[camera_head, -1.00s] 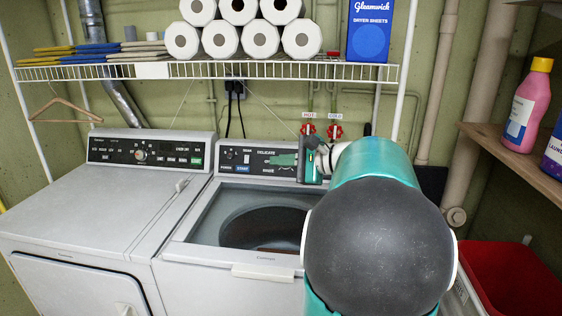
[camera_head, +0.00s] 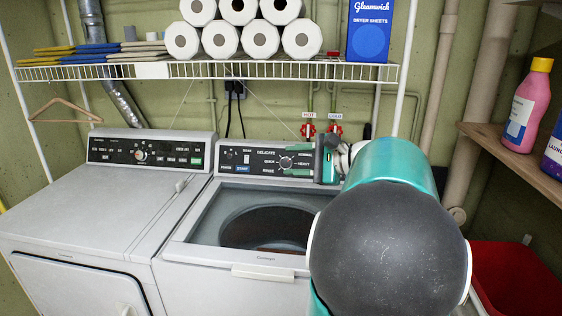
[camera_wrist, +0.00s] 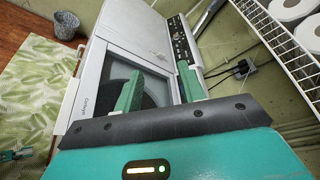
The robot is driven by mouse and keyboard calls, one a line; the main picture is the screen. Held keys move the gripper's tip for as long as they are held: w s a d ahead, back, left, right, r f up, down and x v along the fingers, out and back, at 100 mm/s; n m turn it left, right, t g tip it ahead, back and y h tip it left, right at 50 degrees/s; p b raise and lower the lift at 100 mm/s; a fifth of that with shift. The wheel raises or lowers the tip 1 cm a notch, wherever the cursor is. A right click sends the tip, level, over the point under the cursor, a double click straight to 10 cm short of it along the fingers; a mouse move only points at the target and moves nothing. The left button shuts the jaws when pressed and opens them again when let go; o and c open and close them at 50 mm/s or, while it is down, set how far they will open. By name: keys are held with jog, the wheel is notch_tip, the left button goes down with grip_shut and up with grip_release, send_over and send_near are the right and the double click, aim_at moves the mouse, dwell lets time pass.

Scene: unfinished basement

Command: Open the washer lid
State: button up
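The washer (camera_head: 180,251) is the white machine right of the dryer. Its lid (camera_head: 185,228) lies flat and looks closed, with a large grey window showing the dark drum below. A pale handle (camera_head: 265,272) sticks out at the lid's front edge. The lid also shows in the wrist view (camera_wrist: 97,96), partly hidden by my fingers. My gripper (camera_head: 330,160) is above the washer's back right, in front of the control panel (camera_head: 265,161). In the wrist view my gripper's (camera_wrist: 160,70) two green fingers stand apart with nothing between them. My arm hides the lid's right side.
The dryer (camera_head: 90,205) stands left of the washer. A wire shelf (camera_head: 250,71) with paper rolls and a dryer sheets box (camera_head: 368,30) hangs above. A wooden shelf (camera_head: 520,165) with bottles and a red basket (camera_head: 515,280) are at right.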

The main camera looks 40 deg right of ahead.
jog(key=v, duration=0.9)
jog(key=shift+s, duration=0.3)
jog(key=shift+d+r, duration=0.1)
jog(key=shift+d, duration=0.05)
jog(key=shift+c, duration=0.4)
